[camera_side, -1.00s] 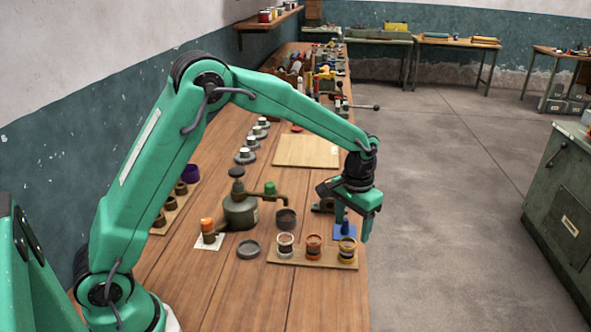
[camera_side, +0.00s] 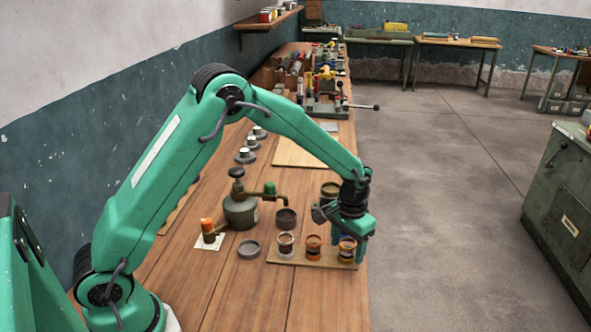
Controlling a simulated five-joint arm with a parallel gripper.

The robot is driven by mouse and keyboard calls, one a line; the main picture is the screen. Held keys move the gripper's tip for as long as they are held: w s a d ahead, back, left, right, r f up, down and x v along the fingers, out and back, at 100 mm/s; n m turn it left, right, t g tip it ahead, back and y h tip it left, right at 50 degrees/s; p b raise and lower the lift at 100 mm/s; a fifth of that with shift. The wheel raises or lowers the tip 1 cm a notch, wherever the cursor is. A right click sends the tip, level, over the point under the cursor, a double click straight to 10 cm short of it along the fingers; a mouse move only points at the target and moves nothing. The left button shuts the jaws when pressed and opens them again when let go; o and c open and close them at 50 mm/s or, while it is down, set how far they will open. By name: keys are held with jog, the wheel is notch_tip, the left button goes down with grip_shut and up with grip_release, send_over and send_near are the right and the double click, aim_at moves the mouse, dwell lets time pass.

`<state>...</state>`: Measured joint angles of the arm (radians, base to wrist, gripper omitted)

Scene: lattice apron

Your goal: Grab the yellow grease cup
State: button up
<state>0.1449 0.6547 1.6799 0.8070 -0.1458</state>
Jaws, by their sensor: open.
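The yellow grease cup (camera_side: 347,251) stands upright at the right end of a small wooden board (camera_side: 312,257) near the bench's right edge. Its band is yellow-orange, and its upper part is partly covered by my gripper. My gripper (camera_side: 350,244) is open and points down right at this cup, with one finger to its right. I cannot tell whether the fingers touch the cup.
An orange-red cup (camera_side: 313,247) and a white-banded cup (camera_side: 285,245) stand left of it on the same board. A dark cup (camera_side: 286,219) and an oil can (camera_side: 240,208) stand behind. A grey lid (camera_side: 249,249) lies to the left.

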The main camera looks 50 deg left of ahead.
aim_at(349, 245)
jog(key=shift+f, duration=0.15)
dwell(0.3)
jog(key=c, duration=1.1)
jog(key=shift+r, duration=0.7)
jog(key=r, duration=0.3)
jog(key=shift+s+d+r, duration=0.15)
jog(key=shift+d, duration=0.1)
jog(key=s+d+r, duration=0.6)
jog(key=s+d, duration=0.1)
jog(key=d, duration=0.1)
jog(key=shift+d+r, duration=0.2)
jog(key=shift+d, duration=0.05)
